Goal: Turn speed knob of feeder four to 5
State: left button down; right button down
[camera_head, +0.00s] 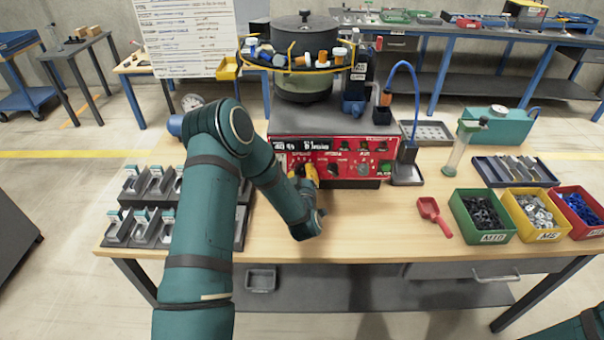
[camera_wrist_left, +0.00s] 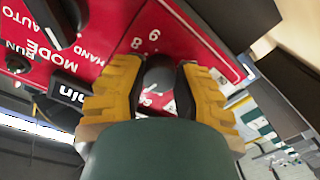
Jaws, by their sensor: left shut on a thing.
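The red control panel (camera_head: 345,155) is the front of the feeder on the wooden table. My left gripper (camera_head: 304,174) is at the panel's left part. In the left wrist view my left gripper (camera_wrist_left: 157,78) has its yellow fingers on both sides of a dark round knob (camera_wrist_left: 158,72) and is shut on it. White scale digits show beside the fingers; 9 and 8 are readable, and much of the dial and the knob's pointer is hidden. The feeder's bowl (camera_head: 305,70) sits on top, with bottles around its rim. My right gripper is not in view.
Other knobs sit on the panel right of my gripper, and a mode switch (camera_wrist_left: 55,20) shows in the wrist view. Grey fixtures (camera_head: 150,190) stand on the left. A red scoop (camera_head: 433,214) and part bins (camera_head: 483,215) lie on the right. The table front is mostly clear.

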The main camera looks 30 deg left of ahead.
pick_arm(q)
jog(key=shift+d+f, duration=0.1)
dwell(0.3)
jog(key=c, duration=0.6)
grip_release()
jog(key=v, duration=1.2)
